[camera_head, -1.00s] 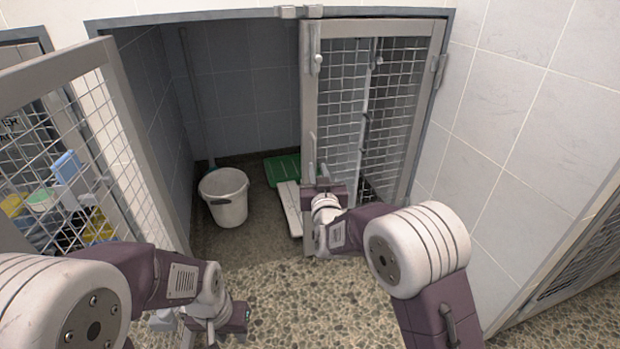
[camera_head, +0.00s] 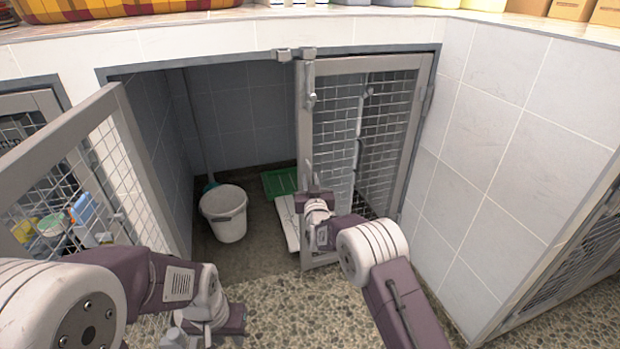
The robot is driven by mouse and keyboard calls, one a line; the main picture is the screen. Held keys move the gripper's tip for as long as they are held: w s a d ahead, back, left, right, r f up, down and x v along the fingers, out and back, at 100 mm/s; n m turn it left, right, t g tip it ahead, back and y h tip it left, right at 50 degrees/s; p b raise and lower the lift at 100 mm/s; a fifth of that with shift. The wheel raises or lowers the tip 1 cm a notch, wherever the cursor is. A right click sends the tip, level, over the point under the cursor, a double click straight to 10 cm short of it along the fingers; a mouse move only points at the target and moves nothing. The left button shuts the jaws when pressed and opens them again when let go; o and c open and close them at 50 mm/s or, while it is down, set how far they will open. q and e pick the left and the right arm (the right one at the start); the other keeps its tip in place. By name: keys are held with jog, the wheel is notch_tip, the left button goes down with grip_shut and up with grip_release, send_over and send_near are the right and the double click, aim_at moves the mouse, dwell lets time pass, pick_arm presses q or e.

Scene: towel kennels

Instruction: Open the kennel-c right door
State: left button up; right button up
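The right door (camera_head: 408,135) of the kennel is a grey frame with wire mesh, hinged at the right side of the opening. It stands across the right half of the opening. A latch fitting (camera_head: 310,85) is at the top of its left upright, and a handle (camera_head: 309,172) is lower on that upright. My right gripper (camera_head: 312,192) is at the lower left upright by the handle; its fingers are too small and hidden to tell their grip. My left gripper (camera_head: 238,318) is low over the floor at the left, away from the right door; its fingers are unclear.
The left door (camera_head: 135,150) stands swung open toward me. Inside the kennel are a white bucket (camera_head: 226,212), a green tray (camera_head: 281,182), a white flat board (camera_head: 288,222) and a pole. The speckled floor (camera_head: 290,300) in front is clear. A tiled wall (camera_head: 475,150) stands to the right.

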grip_shut()
dwell(1.4)
